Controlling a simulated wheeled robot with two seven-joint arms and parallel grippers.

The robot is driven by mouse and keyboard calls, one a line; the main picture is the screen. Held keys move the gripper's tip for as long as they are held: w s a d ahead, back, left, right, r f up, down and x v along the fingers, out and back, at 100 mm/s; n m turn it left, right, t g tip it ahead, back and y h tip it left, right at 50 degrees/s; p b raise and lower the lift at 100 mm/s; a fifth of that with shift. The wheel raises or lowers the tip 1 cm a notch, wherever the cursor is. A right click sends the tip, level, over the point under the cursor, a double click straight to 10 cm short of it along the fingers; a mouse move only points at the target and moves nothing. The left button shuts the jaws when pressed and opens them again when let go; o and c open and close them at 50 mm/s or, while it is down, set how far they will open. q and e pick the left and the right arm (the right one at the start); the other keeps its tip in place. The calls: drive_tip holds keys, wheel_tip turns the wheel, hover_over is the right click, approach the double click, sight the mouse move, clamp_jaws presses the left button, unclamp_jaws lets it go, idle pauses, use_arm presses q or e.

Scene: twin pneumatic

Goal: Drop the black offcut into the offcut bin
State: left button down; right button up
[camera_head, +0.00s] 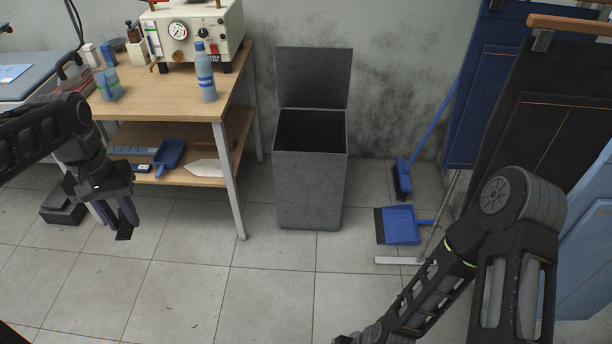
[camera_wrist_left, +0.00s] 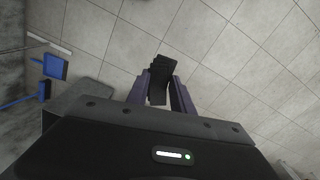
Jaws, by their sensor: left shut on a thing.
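My left gripper (camera_head: 119,219) is shut on the black offcut (camera_head: 124,234), a small dark piece that sticks out below the fingertips. It hangs over the tiled floor in front of the workbench. In the left wrist view the offcut (camera_wrist_left: 159,80) shows between the fingers of the left gripper (camera_wrist_left: 161,86). The offcut bin (camera_head: 309,190) is a tall grey box with its lid raised against the wall. It stands to the right of the left gripper and apart from it. Its inside is dark. My right arm reaches in at the lower right, but its gripper is not visible.
The workbench (camera_head: 165,103) is at the left, with a bottle (camera_head: 205,78) and a gauge unit (camera_head: 195,35) on top. Its leg stands between the left gripper and the bin. A blue dustpan (camera_head: 400,225) and a broom (camera_head: 402,180) are right of the bin. The floor in front is clear.

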idle(0.4)
use_arm(q)
drive_tip(key=w+d+f+m, duration=0.1)
drive_tip(key=w+d+f, duration=0.1)
drive_tip(key=d+f, duration=0.6)
drive_tip(key=w+d+f+m, duration=0.1)
drive_tip(key=w+d+f, duration=0.2)
drive_tip(key=d+f, duration=0.6)
wheel_tip(320, 180, down, 6)
